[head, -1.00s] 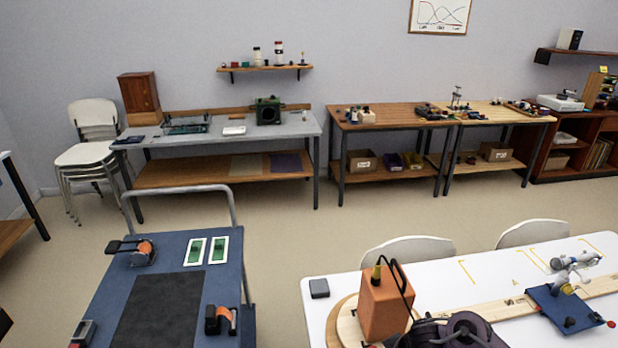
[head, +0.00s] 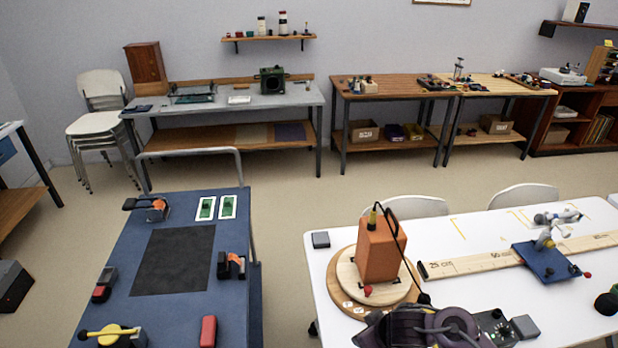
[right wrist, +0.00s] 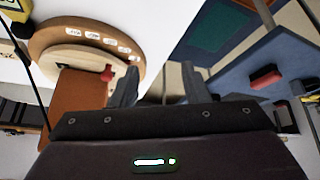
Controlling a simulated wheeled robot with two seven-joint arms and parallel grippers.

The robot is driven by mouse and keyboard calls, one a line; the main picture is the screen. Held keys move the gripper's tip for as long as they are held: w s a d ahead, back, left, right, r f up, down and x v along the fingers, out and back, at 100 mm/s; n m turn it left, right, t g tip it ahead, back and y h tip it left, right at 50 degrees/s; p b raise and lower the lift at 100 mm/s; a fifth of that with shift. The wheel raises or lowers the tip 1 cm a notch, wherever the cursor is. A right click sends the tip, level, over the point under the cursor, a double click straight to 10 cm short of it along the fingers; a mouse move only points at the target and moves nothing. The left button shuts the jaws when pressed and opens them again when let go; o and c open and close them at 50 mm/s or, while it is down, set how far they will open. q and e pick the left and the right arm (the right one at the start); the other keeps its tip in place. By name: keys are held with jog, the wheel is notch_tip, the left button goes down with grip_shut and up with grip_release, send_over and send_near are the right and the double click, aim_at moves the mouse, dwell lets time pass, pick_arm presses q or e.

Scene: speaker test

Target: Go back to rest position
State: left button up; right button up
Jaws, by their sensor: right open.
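My right gripper (right wrist: 160,88) shows in the right wrist view with its two grey fingers apart and nothing between them. In that view the round wooden turntable (right wrist: 72,35) and the orange speaker box (right wrist: 80,100) appear upside down on the left, and the blue cart (right wrist: 230,75) is on the right. In the head view the orange speaker box (head: 380,250) stands upright on the turntable (head: 340,285) on the white table (head: 450,228). A dark part, seemingly my right arm, covers the table's bottom edge; the gripper itself is hidden there. My left gripper is not in view.
The blue-topped cart (head: 165,318) stands left, with a black mat (head: 175,260), two green boards and several tools. A floor gap separates it from the white table. A ruler (head: 460,265) and a blue stand (head: 545,262) lie right of the speaker. Benches line the wall.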

jog(key=s+a+r+m+t, duration=0.1)
jog(key=s+a+r, duration=0.1)
jog(key=s+r, duration=0.4)
jog(key=s+d+r+m+g+h, duration=0.2)
jog(key=s+d+r+m+g, duration=0.1)
jog(key=s+d, duration=0.65)
jog(key=s+a+f+g+b, duration=0.1)
jog(key=s+f+b, duration=0.1)
jog(key=f, duration=1.4)
jog(key=s+a+f+b, duration=0.1)
jog(key=f, duration=1.4)
pick_arm(q)
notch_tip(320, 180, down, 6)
jog(key=b, duration=0.3)
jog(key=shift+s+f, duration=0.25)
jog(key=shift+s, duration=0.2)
pick_arm(e)
jog(key=s+d+f, duration=0.2)
jog(key=s+f, duration=0.8)
jog(key=f, duration=0.1)
jog(key=s+d+f+g, duration=0.1)
jog(key=s+d+f, duration=0.1)
jog(key=s+f, duration=0.8)
notch_tip(320, 180, down, 2)
jog(key=shift+f+h, duration=0.15)
jog(key=shift+h, duration=0.15)
jog(key=shift+s, duration=0.1)
